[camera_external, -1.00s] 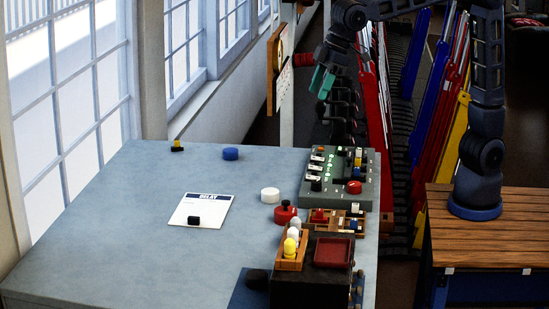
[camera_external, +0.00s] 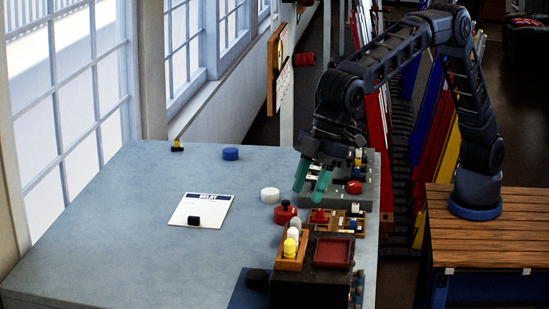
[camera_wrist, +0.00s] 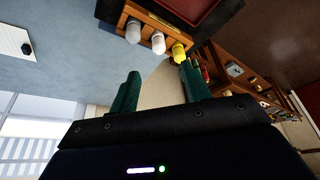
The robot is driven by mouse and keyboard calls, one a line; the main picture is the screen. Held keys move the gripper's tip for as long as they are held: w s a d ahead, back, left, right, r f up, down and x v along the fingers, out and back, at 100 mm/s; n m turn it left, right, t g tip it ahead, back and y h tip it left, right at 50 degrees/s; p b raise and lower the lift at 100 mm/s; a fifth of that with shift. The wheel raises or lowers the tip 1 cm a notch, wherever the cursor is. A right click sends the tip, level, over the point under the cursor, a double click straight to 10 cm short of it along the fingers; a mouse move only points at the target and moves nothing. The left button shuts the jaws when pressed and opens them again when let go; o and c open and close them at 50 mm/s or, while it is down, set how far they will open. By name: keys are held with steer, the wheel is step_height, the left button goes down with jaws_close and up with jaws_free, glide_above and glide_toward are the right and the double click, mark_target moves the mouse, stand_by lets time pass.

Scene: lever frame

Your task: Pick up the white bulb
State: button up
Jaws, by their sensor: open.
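The white bulb (camera_external: 293,233) stands in a wooden rack (camera_external: 289,265) at the front right of the table, between a yellow bulb (camera_external: 290,249) and a greyish bulb (camera_external: 296,222). In the wrist view the white bulb (camera_wrist: 158,42) is the middle of the three, beyond my fingertips. My gripper (camera_external: 311,187) is open and empty, with green fingers pointing down. It hangs over the control panel area, behind and above the rack. In the wrist view my gripper (camera_wrist: 160,73) has a clear gap between its fingers. The lower part of the white bulb is hidden in the rack.
A dark box with a red tray (camera_external: 333,252) stands right of the rack. A red knob-topped object (camera_external: 286,212), a white disc (camera_external: 270,195) and a switch panel (camera_external: 368,200) lie behind it. A blue disc (camera_external: 230,153) and a paper sheet (camera_external: 212,208) lie left, where the table is mostly clear.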

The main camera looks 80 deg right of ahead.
mark_target(293, 230)
steer(key=x, duration=1)
steer(key=shift+w+f, duration=0.2)
steer(key=shift+f, duration=0.15)
steer(key=shift+c, duration=0.2)
jaws_close()
